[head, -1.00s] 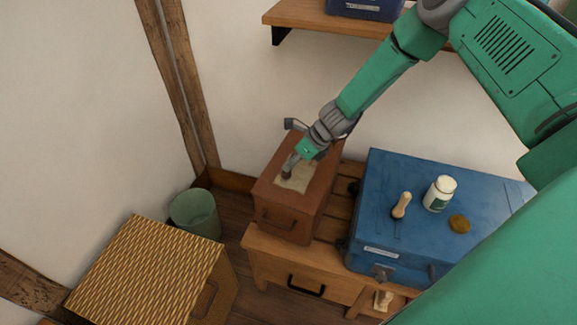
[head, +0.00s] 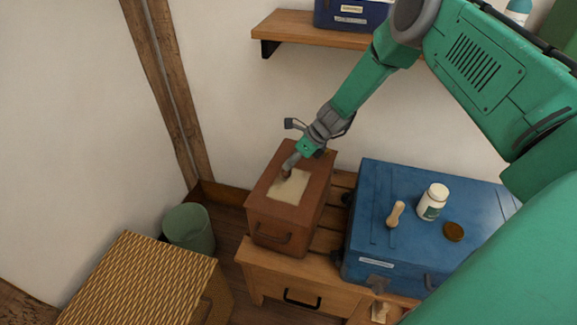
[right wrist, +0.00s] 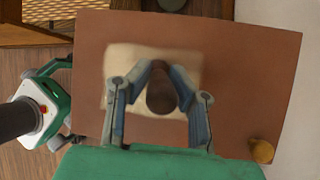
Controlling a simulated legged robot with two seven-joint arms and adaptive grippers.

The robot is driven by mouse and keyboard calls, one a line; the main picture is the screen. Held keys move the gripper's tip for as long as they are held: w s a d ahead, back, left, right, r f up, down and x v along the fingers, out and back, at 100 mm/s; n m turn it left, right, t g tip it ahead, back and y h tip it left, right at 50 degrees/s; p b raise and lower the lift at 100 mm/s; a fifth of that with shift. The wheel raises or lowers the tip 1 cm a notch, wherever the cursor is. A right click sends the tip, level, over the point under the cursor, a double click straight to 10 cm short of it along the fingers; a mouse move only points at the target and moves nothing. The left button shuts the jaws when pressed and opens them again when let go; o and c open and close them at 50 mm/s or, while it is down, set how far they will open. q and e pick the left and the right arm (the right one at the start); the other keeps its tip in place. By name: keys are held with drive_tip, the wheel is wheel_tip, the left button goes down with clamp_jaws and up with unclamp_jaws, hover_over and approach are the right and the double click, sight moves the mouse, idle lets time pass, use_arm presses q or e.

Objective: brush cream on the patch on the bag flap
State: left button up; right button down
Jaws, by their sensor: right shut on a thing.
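The brown bag (head: 277,213) stands on the slatted wooden bench, its top flap facing up. A pale cream-coloured patch (head: 292,187) lies on the flap; it also shows in the right wrist view (right wrist: 118,63). My right gripper (head: 292,162) is over the patch, shut on a dark, rounded brush (right wrist: 161,97). The brush end is at the left part of the patch in the head view; whether it touches is hard to tell.
The blue case (head: 375,240) stands right of the bag and also carries a wooden-handled tool (head: 395,214). A green bin (head: 188,229) and a woven basket (head: 130,285) are at left. A wall shelf (head: 310,30) hangs above.

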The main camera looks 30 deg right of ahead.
drive_tip(key=shift+w+d+b, duration=0.3)
drive_tip(key=shift+w+d, duration=0.2)
drive_tip(key=shift+d, duration=0.15)
drive_tip(key=shift+w+d+b, duration=0.3)
drive_tip(key=shift+w+d, duration=0.15)
drive_tip(key=shift+d, duration=0.2)
drive_tip(key=shift+w+d+f+b, duration=0.1)
drive_tip(key=shift+w+d+b, duration=0.35)
drive_tip(key=shift+d, duration=0.15)
drive_tip(key=shift+w+d+f+b, duration=0.1)
drive_tip(key=shift+w+d+b, duration=0.25)
drive_tip(key=shift+d+b, duration=0.15)
drive_tip(key=shift+w+d+r, duration=0.15)
drive_tip(key=shift+d, duration=0.15)
drive_tip(key=shift+r, duration=0.1)
drive_tip(key=shift+r+p, duration=2.25)
drive_tip(key=shift+r, duration=0.7)
wheel_tip(320, 180, up, 3)
drive_tip(key=shift+w+r+p, duration=0.1)
drive_tip(key=shift+p, duration=1.05)
